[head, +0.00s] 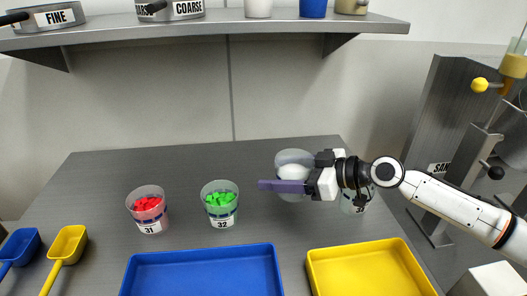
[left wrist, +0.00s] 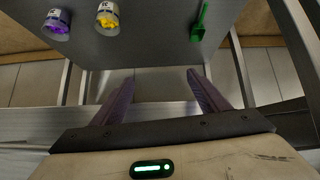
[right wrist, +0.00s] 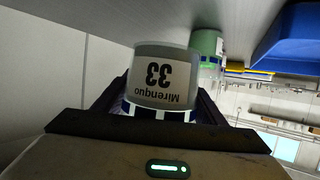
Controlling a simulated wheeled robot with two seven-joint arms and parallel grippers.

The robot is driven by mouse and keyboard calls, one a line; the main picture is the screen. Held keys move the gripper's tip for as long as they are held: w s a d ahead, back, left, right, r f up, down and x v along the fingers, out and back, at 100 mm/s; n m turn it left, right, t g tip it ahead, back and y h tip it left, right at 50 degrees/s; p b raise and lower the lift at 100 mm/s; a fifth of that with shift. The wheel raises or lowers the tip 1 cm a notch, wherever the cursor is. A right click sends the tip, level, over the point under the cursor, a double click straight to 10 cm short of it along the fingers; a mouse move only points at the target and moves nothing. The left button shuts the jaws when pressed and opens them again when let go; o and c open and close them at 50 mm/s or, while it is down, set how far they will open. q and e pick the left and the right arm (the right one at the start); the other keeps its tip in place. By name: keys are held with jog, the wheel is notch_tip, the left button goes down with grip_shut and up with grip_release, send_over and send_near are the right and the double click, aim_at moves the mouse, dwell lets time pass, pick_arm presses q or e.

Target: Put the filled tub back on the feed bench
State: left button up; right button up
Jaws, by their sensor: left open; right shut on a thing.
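A clear tub with white contents (head: 291,172) is at the back right of the grey feed bench (head: 160,168). My right gripper (head: 275,186) reaches in from the right and is shut around it, with a purple finger across its near side. In the right wrist view the held tub (right wrist: 163,75) shows an upside-down label reading 33. Its base is close to the bench surface; I cannot tell whether it touches. My left gripper (left wrist: 158,78) is open and empty, away from the bench top, and shows only in the left wrist view.
Tub 31 (head: 148,209) with red pieces and tub 32 (head: 219,205) with green pieces stand left. Another tub (head: 356,207) is partly hidden under my right arm. Blue (head: 200,249) and yellow (head: 370,250) trays lie in front. A shelf (head: 230,27) hangs above.

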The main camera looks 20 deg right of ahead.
jog(key=shift+w, duration=0.15)
jog(key=f+b, duration=0.1)
jog(key=f, duration=0.1)
jog(key=f+b, duration=0.1)
jog(key=b, duration=0.1)
jog(key=shift+s+f, duration=0.2)
jog(key=shift+f, duration=0.2)
notch_tip(320, 180, down, 2)
jog(key=shift+f+b, duration=0.1)
jog(key=shift+b, duration=0.45)
jog(key=shift+f, duration=0.2)
pick_arm(q)
jog(key=f, duration=0.2)
jog(key=s+f, duration=0.1)
jog(key=f, duration=0.1)
jog(key=shift+d+f, duration=0.2)
jog(key=shift+f, duration=0.15)
jog(key=shift+s+f, duration=0.1)
jog(key=shift+f, duration=0.05)
pick_arm(e)
jog(key=shift+f, duration=0.1)
pick_arm(q)
jog(key=shift+s+f+b, duration=0.15)
jog(key=shift+f+b, duration=0.2)
jog(key=shift+b, duration=0.2)
pick_arm(e)
jog(key=shift+f, duration=0.25)
